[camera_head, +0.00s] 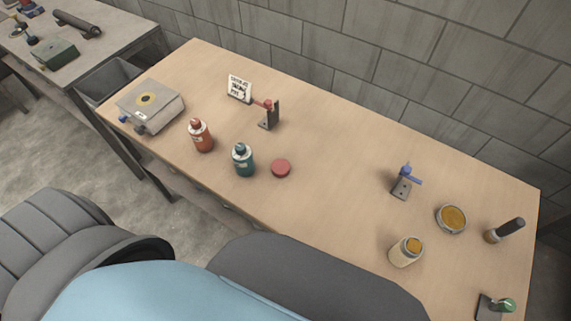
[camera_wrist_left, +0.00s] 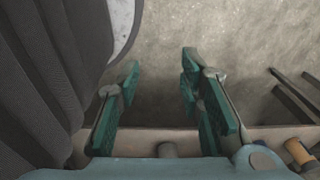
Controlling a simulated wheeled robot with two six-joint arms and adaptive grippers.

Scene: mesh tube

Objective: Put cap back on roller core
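A flat round red disc (camera_head: 281,168), which looks like a cap, lies on the wooden table near its front edge. A short cream cylinder (camera_head: 405,251) with an orange-brown top stands on the right part of the table. I cannot tell for sure whether it is the roller core. A shallow round dish or lid (camera_head: 451,219) with an orange-brown inside lies behind it. My left gripper (camera_wrist_left: 160,62) shows only in the left wrist view, with its green-padded fingers apart and nothing between them, over grey floor. My right gripper is in neither view.
On the wooden table (camera_head: 335,165), red (camera_head: 201,135) and teal (camera_head: 243,160) bottles stand left of the disc. Small stands (camera_head: 270,116) (camera_head: 402,186), a dark-handled tool (camera_head: 505,230) and a grey box (camera_head: 150,106) are around. The table's middle is clear. A block wall is behind.

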